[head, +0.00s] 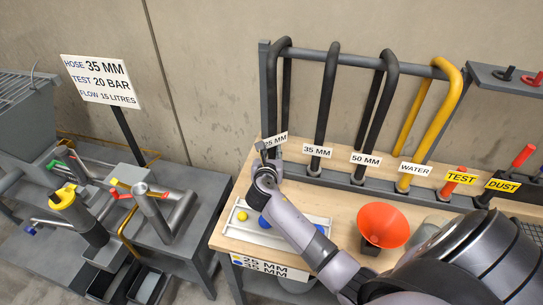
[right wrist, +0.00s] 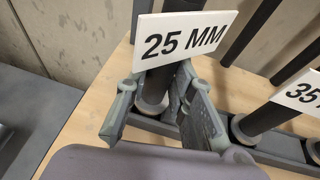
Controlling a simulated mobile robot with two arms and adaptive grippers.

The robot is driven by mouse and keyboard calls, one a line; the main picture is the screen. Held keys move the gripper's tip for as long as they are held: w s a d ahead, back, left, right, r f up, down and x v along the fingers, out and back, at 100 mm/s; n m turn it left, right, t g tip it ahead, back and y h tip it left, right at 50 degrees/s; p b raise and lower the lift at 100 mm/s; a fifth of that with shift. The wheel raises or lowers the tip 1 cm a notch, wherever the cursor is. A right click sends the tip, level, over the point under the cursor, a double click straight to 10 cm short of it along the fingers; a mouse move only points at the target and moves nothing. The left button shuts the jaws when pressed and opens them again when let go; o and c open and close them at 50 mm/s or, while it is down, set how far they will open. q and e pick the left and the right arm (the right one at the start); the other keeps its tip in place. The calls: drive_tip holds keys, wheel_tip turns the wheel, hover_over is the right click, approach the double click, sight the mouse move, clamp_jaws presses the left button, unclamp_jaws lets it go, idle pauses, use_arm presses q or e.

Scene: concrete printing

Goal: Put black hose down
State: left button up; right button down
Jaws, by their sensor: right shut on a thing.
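Black hoses hang over a grey rack. The 25 MM black hose (head: 271,95) is the leftmost, looped over the top bar with its tagged end low by the rack's bottom rail. My right gripper (head: 266,152) is at that lower end, under the 25 MM tag (head: 275,140). In the right wrist view its fingers (right wrist: 160,98) stand either side of the hose end (right wrist: 157,84), shut on it. The tag (right wrist: 185,38) hides part of the hose. Whether the end sits in the rail cannot be told. My left gripper is not in view.
The 35 MM hose (head: 326,100), 50 MM hose (head: 380,110) and yellow WATER hose (head: 444,110) hang to the right. An orange funnel (head: 384,224) and a white tray (head: 240,232) stand on the wooden bench. A sign (head: 101,82) reads HOSE 35 MM.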

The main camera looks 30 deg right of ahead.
drive_tip(key=shift+f, duration=0.3)
drive_tip(key=c, duration=1.4)
unclamp_jaws()
drive_tip(key=shift+o, duration=0.2)
drive_tip(key=v, duration=1.2)
